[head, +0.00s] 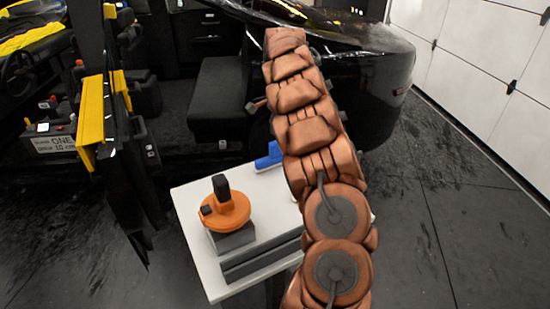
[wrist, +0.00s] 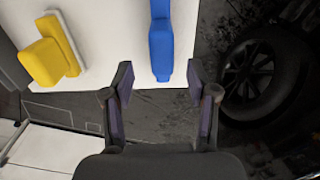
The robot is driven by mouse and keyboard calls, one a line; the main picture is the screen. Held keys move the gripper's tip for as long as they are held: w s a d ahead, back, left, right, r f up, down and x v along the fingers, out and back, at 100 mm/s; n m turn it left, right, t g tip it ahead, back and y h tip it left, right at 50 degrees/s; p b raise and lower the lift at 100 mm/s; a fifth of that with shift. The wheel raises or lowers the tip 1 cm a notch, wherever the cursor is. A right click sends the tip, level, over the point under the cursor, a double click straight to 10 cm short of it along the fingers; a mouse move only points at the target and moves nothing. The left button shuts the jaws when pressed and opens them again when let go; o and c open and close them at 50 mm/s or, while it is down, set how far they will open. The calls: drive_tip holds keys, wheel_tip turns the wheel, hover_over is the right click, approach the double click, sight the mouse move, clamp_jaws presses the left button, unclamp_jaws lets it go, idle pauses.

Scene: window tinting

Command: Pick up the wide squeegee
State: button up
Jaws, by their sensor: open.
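A blue tool with a long handle (wrist: 160,45) lies on the white tabletop in the wrist view, its near end reaching the table edge. Its far end is cut off by the frame. A blue piece (head: 270,157) also shows at the table's far edge in the head view, partly hidden by my arm. A yellow tool with a pale strip along one side (wrist: 48,57) lies to its left in the wrist view. I cannot tell for certain which is the wide squeegee. My gripper (wrist: 160,82) is open and empty, its fingertips either side of the blue handle's near end in the picture.
The white table (head: 188,205) also holds an orange round tool with a black handle (head: 226,210) on a grey block and a long dark grey block (head: 258,262). A black car (head: 375,75) stands behind. A wheel (wrist: 262,75) shows right of my gripper.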

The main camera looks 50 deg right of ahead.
sight(278, 151)
drive_tip(key=shift+w+a+f+p, duration=0.1)
drive_tip(key=shift+w+f+p, duration=0.1)
drive_tip(key=shift+f, duration=0.5)
drive_tip(key=shift+w+a+f+p, duration=0.1)
drive_tip(key=shift+f+p, duration=0.1)
drive_tip(key=shift+f, duration=0.45)
drive_tip(key=shift+s+f+p, duration=0.1)
drive_tip(key=shift+f+p, duration=0.9)
drive_tip(key=shift+f, duration=1.5)
clamp_jaws()
